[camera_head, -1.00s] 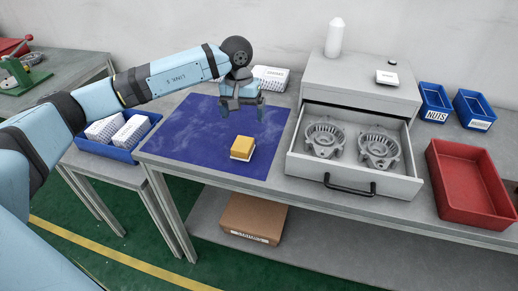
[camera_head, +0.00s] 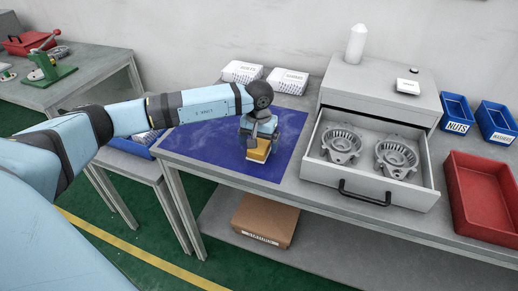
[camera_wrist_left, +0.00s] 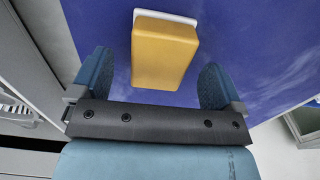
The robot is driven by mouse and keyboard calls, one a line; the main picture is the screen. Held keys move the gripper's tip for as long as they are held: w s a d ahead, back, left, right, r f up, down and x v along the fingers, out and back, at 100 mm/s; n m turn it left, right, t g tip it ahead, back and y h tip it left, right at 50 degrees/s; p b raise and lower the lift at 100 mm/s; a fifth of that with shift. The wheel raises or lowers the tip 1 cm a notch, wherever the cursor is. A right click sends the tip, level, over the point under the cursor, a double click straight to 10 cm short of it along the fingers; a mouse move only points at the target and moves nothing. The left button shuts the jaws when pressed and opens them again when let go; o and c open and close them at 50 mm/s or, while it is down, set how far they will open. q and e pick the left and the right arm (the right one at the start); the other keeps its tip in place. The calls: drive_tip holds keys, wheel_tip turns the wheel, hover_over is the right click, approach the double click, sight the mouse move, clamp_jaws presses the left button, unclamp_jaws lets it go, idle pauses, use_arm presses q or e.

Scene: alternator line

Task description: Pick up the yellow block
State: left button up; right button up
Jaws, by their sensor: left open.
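The yellow block (camera_head: 257,153) sits on the blue mat (camera_head: 205,155), with a white layer under it. It also shows in the left wrist view (camera_wrist_left: 163,52), in the upper middle, ahead of and between the two fingers. My left gripper (camera_head: 259,143) is over the block and partly hides it in the head view. In the wrist view the left gripper (camera_wrist_left: 155,85) is open, with a finger to each side and gaps between the fingers and the block. My right gripper is not in view.
An open drawer (camera_head: 350,184) with two grey metal housings stands right of the mat. A red tray (camera_head: 482,198) and two blue bins (camera_head: 456,112) are farther right. White boxes (camera_head: 287,80) lie behind the mat. A cardboard box (camera_head: 266,220) is on the lower shelf.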

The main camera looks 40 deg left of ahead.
sight(259, 145)
use_arm(q)
wheel_tip(259, 145, down, 2)
drive_tip(key=shift+f, duration=0.25)
drive_tip(key=shift+r, duration=0.1)
drive_tip(key=c, duration=1)
wheel_tip(259, 145, up, 20)
drive_tip(key=shift+b, duration=0.35)
drive_tip(key=o, duration=0.4)
drive_tip(key=c, duration=0.3)
